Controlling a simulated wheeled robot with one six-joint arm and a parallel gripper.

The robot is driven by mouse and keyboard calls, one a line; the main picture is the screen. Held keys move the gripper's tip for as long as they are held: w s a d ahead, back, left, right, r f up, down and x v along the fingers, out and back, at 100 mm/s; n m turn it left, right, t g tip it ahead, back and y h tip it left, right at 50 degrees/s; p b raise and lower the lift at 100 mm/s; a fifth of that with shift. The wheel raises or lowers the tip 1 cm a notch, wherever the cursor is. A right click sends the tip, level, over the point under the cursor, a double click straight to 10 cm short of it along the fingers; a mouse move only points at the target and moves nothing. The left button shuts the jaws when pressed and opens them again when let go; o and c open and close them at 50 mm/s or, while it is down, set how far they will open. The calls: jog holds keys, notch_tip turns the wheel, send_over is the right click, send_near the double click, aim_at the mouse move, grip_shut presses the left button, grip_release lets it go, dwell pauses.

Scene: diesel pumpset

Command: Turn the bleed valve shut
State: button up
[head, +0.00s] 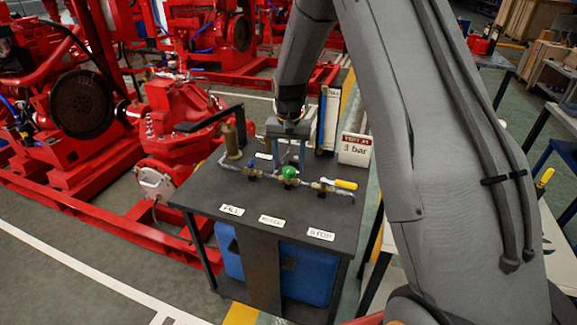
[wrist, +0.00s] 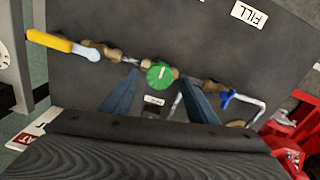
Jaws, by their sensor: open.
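The bleed valve appears to be the green round knob (head: 290,172) in the middle of the pipe run on the dark table; it also shows in the wrist view (wrist: 160,75), with a pale mark on its face. The middle label (head: 272,221) in front of it is hard to read. My gripper (head: 290,163) is open, just behind the knob in the head view. In the wrist view my gripper (wrist: 161,78) has its two blue-grey fingers apart, with the knob between their tips in the picture. I cannot tell whether they touch it.
A blue-handled valve (head: 251,166) and a yellow lever valve (head: 346,184) flank the knob on the same pipe. The table's front (head: 255,235) is clear apart from labels.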

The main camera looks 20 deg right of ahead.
aim_at(289, 170)
notch_tip(289, 170, up, 6)
jog(key=shift+r+b, duration=0.25)
jog(key=shift+b, duration=0.45)
jog(key=s+n, duration=0.4)
jog(key=s, duration=2.5)
jog(key=shift+n+t, duration=0.3)
jog(key=shift+t, duration=0.1)
